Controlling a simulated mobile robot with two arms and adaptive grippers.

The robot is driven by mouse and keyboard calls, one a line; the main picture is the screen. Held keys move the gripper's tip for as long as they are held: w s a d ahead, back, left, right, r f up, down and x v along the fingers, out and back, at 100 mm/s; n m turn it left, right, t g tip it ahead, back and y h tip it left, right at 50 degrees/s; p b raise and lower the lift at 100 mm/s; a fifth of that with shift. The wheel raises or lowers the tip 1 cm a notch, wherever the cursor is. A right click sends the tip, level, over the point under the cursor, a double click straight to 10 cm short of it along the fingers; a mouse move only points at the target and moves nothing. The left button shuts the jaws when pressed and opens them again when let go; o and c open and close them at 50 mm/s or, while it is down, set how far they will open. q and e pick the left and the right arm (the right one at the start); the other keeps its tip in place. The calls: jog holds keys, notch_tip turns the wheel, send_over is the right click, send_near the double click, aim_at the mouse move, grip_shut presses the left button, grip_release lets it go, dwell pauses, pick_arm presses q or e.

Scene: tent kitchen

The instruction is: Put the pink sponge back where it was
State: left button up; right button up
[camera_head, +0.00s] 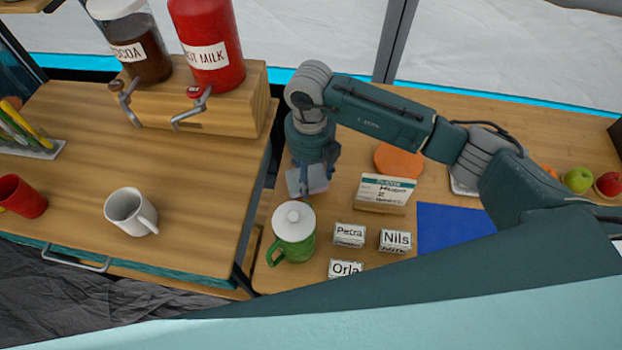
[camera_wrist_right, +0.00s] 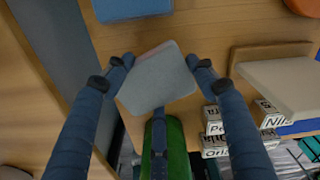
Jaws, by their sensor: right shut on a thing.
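In the head view my right gripper (camera_head: 308,182) points down over the left part of the right-hand table, behind the green jug. The gripper is shut on the sponge. I cannot tell whether the sponge touches the table. My left gripper is not in view.
A green jug with a white lid (camera_head: 292,235) stands just in front of the gripper. A blue block (camera_wrist_right: 132,8) lies beyond it. An orange disc (camera_head: 398,160), a card stand (camera_head: 384,193), name blocks (camera_head: 349,235) and a blue mat (camera_head: 452,228) are to the right.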

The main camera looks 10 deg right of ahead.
aim_at(311, 176)
notch_tip(311, 176, down, 3)
jog(key=shift+r, duration=0.2)
jog(key=shift+f, duration=0.3)
jog(key=o, duration=1.1)
jog(key=shift+r, duration=0.5)
jog(key=r+b, duration=0.1)
jog(key=r, duration=0.9)
jog(key=shift+w+r+b, duration=0.2)
jog(key=shift+r+b, duration=0.05)
jog(key=shift+b, duration=0.1)
jog(key=shift+r, duration=0.45)
